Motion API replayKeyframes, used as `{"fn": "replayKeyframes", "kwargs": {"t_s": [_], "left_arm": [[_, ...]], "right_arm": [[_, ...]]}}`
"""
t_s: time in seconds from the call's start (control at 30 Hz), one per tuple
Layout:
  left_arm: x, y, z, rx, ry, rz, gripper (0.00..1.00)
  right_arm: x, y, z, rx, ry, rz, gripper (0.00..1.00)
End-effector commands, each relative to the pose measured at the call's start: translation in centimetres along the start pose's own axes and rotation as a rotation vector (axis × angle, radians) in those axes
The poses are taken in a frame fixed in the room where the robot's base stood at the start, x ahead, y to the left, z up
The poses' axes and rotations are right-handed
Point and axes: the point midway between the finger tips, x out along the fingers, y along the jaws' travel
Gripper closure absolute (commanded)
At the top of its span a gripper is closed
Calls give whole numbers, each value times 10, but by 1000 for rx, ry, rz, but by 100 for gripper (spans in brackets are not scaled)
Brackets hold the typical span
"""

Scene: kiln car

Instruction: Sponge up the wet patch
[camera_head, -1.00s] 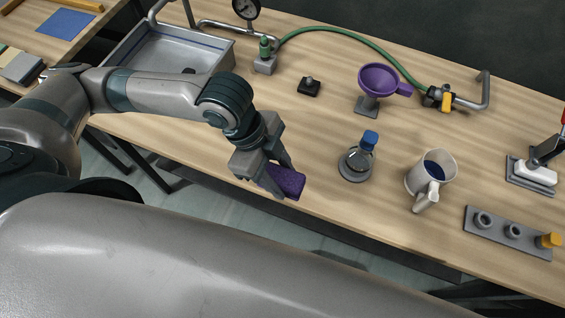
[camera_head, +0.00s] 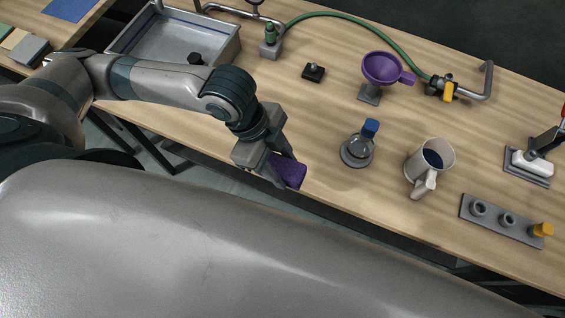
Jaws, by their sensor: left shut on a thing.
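A purple sponge (camera_head: 291,172) is held in my left gripper (camera_head: 284,168), which is shut on it near the front edge of the wooden bench (camera_head: 330,205). I cannot tell whether the sponge touches the bench top. I cannot make out a wet patch on the bench; the arm and gripper hide part of the top. My right gripper is not in view.
Behind are a purple funnel (camera_head: 383,69), a black knobbed block (camera_head: 314,72), a green hose (camera_head: 345,16) and a sink (camera_head: 225,52).

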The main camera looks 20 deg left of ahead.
Motion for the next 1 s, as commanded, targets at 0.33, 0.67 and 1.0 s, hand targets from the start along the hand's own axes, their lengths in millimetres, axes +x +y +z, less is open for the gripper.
{"fn": "replayKeyframes", "kwargs": {"t_s": [0.33, 0.67, 1.0], "left_arm": [[-2, -18, 6, -78, -2, -35, 78], [-32, -111, 28, -553, 2, -236, 78], [-100, -202, 48, -1182, 6, -496, 78]], "right_arm": [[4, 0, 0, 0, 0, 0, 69], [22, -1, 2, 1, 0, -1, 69], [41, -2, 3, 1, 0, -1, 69]]}}
